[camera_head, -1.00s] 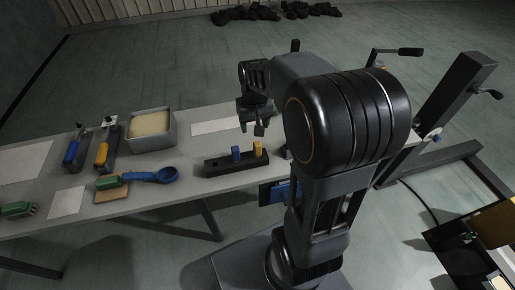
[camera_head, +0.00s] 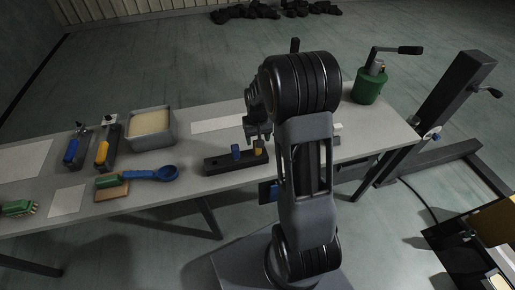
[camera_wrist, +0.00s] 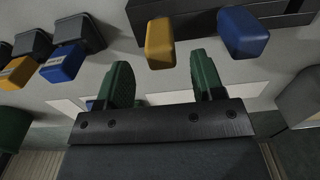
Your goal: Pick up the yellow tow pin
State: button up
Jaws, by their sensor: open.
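The yellow tow pin (camera_head: 258,149) stands upright in a black block (camera_head: 222,165) on the table, with a blue pin (camera_head: 236,152) to its left. My gripper (camera_head: 258,134) is open just above the yellow pin, close to it in the head view. In the wrist view, the yellow pin (camera_wrist: 160,42) shows beyond my two green fingertips (camera_wrist: 162,64), lined up with the gap between them. Nothing is held. The blue pin (camera_wrist: 243,32) lies to the right, beyond the right finger. The black block (camera_wrist: 200,12) shows at the top edge.
On the table's left are a grey bin (camera_head: 151,128), yellow-handled (camera_head: 102,152) and blue-handled (camera_head: 71,150) tools, and a blue ladle-like tool (camera_head: 160,173). A green can with a crank (camera_head: 368,86) stands at the right end. A white sheet (camera_head: 216,124) lies behind the block.

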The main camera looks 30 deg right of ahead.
aim_at(257, 151)
jog(key=shift+f, duration=2.35)
jog(key=c, duration=1.1)
